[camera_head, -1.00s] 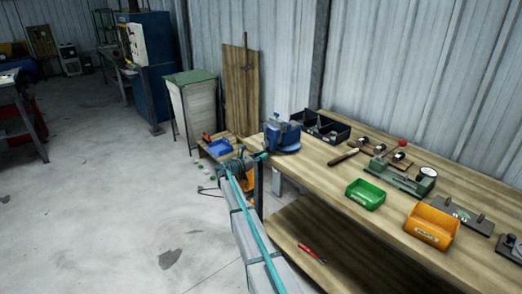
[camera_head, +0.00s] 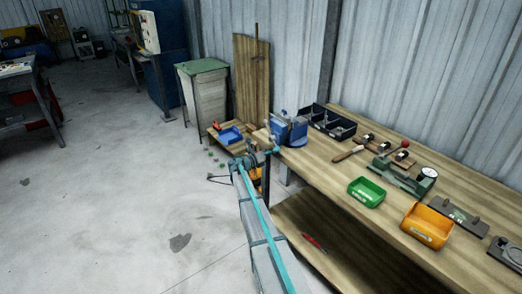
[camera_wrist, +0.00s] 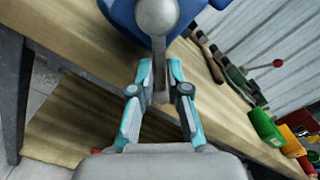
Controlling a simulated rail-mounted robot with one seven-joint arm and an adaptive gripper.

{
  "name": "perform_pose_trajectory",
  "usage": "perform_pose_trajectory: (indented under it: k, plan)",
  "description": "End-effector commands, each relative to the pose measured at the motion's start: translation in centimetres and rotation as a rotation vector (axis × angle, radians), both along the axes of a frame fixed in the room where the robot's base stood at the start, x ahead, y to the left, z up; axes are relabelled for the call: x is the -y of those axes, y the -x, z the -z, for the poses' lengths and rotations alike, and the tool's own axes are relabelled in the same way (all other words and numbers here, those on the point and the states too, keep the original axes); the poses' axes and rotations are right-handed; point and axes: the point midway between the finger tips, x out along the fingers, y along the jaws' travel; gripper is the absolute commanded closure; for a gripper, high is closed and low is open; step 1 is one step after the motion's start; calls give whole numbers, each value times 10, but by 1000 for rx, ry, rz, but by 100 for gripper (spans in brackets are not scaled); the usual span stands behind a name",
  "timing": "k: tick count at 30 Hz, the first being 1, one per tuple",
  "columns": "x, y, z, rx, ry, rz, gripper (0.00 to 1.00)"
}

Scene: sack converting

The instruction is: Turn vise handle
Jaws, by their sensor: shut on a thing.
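The blue vise (camera_head: 291,131) stands at the left end of the wooden workbench. In the wrist view its blue body (camera_wrist: 122,18) fills the top, with a grey rounded screw end (camera_wrist: 157,16) facing me. The grey vise handle (camera_wrist: 160,82) hangs down from that end, between my fingers. My gripper (camera_wrist: 160,68), with teal and grey fingers, is shut on the handle, one finger on each side. In the head view my gripper (camera_head: 273,149) is small, at the front of the vise, and its grip is hard to make out.
A black divided bin (camera_head: 328,122) stands behind the vise. A hammer (camera_head: 350,152), a green bin (camera_head: 366,192) and an orange bin (camera_head: 428,224) lie to the right on the bench (camera_head: 330,172). A red-handled tool (camera_head: 313,242) lies on the lower shelf. The floor at left is open.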

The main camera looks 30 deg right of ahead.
Motion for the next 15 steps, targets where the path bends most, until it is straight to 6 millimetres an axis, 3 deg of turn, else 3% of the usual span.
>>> perform_pose_trajectory:
  k: [4, 15]
  plan:
    - [13, 6, -3, -24, 4, 13, 100]
    - [15, 7, -3, -29, 5, 15, 100]
